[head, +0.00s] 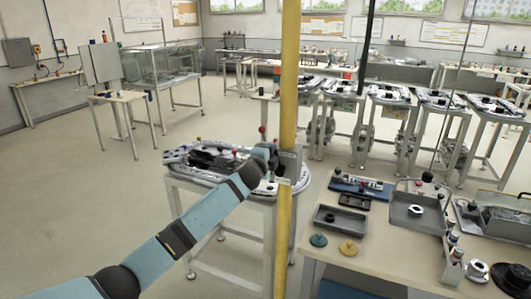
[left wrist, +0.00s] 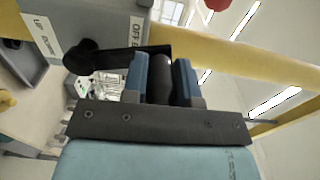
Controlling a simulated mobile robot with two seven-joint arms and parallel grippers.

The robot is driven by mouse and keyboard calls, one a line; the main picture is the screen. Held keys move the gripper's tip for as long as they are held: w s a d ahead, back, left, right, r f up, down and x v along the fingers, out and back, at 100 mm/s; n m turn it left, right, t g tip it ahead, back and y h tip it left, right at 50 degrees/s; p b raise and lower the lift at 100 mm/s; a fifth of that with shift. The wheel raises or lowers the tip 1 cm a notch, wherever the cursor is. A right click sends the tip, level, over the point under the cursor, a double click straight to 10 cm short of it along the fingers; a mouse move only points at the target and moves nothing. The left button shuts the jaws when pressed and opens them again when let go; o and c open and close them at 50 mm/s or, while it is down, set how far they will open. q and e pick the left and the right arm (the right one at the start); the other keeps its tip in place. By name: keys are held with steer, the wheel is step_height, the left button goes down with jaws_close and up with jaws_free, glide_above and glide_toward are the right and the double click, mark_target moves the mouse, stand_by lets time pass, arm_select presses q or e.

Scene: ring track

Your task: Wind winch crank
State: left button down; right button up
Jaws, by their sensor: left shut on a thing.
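The winch is a grey box with white labels in the left wrist view (left wrist: 105,22); one label reads OFF. In the head view the winch (head: 291,160) sits on the yellow post (head: 288,80). Its black crank arm (left wrist: 115,57) runs from a round hub at the left to the black crank handle (left wrist: 163,72). My left gripper (left wrist: 168,75) has its two blue fingers on either side of this handle, shut on it. In the head view my left gripper (head: 270,154) is beside the post; the handle is hidden there. My right gripper is in neither view.
A ring-shaped track table (head: 215,165) stands behind my left arm. At the right, a workbench (head: 375,258) holds trays, a hex nut (head: 415,211) and small discs. More track tables (head: 390,95) line the back. The floor at the left is clear.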

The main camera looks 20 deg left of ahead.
arm_select(q)
steer(key=shift+d+r, duration=0.25)
steer(key=shift+d, duration=0.4)
steer(key=c, duration=1.2)
jaws_free()
steer(key=o, duration=0.3)
steer(key=shift+d, duration=0.25)
steer(key=s+a+b, duration=0.1)
steer(key=s+b, duration=0.1)
steer(key=s, duration=1.2)
steer(key=shift+a, duration=0.15)
